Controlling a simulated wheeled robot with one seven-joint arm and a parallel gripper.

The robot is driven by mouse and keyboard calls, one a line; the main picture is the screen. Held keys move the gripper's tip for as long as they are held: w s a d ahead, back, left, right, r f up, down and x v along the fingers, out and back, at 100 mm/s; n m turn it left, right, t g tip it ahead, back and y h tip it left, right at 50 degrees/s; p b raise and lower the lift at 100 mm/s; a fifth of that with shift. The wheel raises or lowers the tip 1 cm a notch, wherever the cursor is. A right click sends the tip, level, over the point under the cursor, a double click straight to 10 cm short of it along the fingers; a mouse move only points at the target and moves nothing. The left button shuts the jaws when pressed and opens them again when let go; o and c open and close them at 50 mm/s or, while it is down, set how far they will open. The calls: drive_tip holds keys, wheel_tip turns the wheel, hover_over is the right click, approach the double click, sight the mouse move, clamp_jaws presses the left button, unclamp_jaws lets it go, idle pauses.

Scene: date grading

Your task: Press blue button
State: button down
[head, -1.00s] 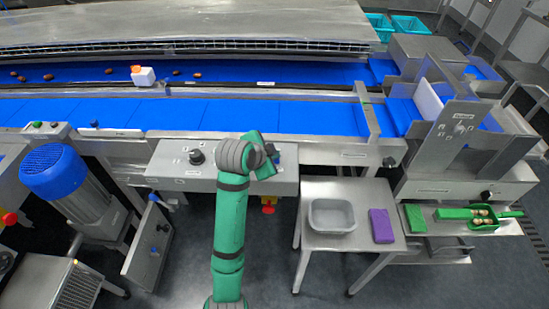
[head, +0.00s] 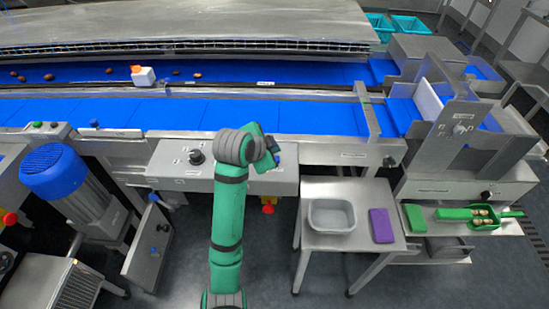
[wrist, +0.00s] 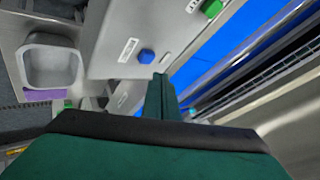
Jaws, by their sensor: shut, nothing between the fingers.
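The blue button (wrist: 147,56) is a round knob on the grey control panel (wrist: 112,45), beside a white label in the wrist view. My gripper (wrist: 160,78) is shut and empty, its fingertips just below and to the right of the button in that view. A gap shows between them in the picture; I cannot tell the depth. In the head view my gripper (head: 268,158) is at the right part of the panel (head: 228,187), and my wrist largely covers the button area.
A green button (wrist: 211,8) is farther along the panel. A black knob (head: 196,156) is left of my arm. The blue conveyor (head: 270,116) runs behind the panel. A side table (head: 345,188) with a grey tub (head: 331,229) and purple block (head: 381,226) stands to the right.

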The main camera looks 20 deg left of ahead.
wheel_tip(320, 180, up, 4)
drive_tip(key=shift+f, duration=0.1)
idle(0.4)
drive_tip(key=shift+w, duration=0.1)
idle(0.5)
